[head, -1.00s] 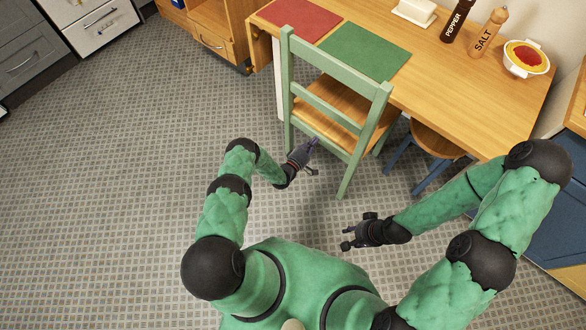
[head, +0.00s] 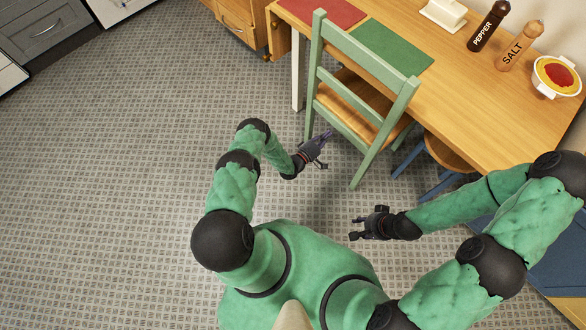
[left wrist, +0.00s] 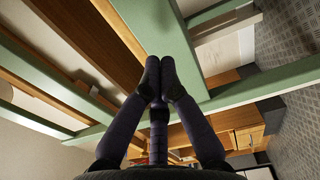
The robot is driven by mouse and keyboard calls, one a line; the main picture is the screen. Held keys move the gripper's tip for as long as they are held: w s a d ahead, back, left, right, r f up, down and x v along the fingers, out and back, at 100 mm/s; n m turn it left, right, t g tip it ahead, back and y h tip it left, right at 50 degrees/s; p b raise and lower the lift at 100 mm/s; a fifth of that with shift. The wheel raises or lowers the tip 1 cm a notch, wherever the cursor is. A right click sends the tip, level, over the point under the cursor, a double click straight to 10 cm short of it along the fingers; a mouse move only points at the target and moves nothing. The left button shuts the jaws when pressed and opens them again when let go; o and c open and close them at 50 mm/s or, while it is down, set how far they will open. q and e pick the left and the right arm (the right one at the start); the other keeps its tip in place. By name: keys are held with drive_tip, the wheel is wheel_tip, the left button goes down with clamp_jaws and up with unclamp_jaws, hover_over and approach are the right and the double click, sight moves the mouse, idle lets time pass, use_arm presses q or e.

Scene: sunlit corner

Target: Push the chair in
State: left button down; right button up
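The green wooden chair (head: 364,52) with a tan seat (head: 352,105) stands at the near long side of the wooden table (head: 470,90). Its backrest faces me, and the front of its seat is hidden. My left gripper (head: 328,136) is low behind the backrest, near the chair's left rear leg. In the left wrist view its fingertips (left wrist: 160,68) are together with nothing seen between them, in front of a green chair bar (left wrist: 230,97). I cannot tell whether they touch it. My right gripper (head: 355,228) is open and empty above the floor, behind and apart from the chair.
A blue-legged stool (head: 447,155) stands right of the chair, partly under the table. The table holds red and green mats (head: 390,48), a pepper mill (head: 488,27), a salt mill (head: 520,47) and a bowl (head: 557,77). Tiled floor (head: 130,170) at left is clear.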

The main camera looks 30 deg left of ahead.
use_arm(q)
drive_tip(key=v, duration=0.6)
drive_tip(key=shift+p, duration=0.3)
drive_tip(key=shift+d, duration=0.1)
drive_tip(key=s+d+r+m+g+p, duration=0.2)
drive_tip(key=s+d+r+m+g, duration=0.2)
drive_tip(key=s, duration=0.9)
drive_tip(key=s+d+r+m+g+y+p, duration=0.1)
drive_tip(key=s+d+r+m+g+p, duration=0.2)
drive_tip(key=s+r+m+g, duration=0.5)
drive_tip(key=s+d+r+g, duration=0.1)
drive_tip(key=s+r+g, duration=0.3)
drive_tip(key=s+r, duration=0.2)
drive_tip(key=shift+d+r+g+y+p, duration=0.3)
drive_tip(key=shift+d+r+g+p, duration=0.1)
drive_tip(key=shift+r, duration=0.3)
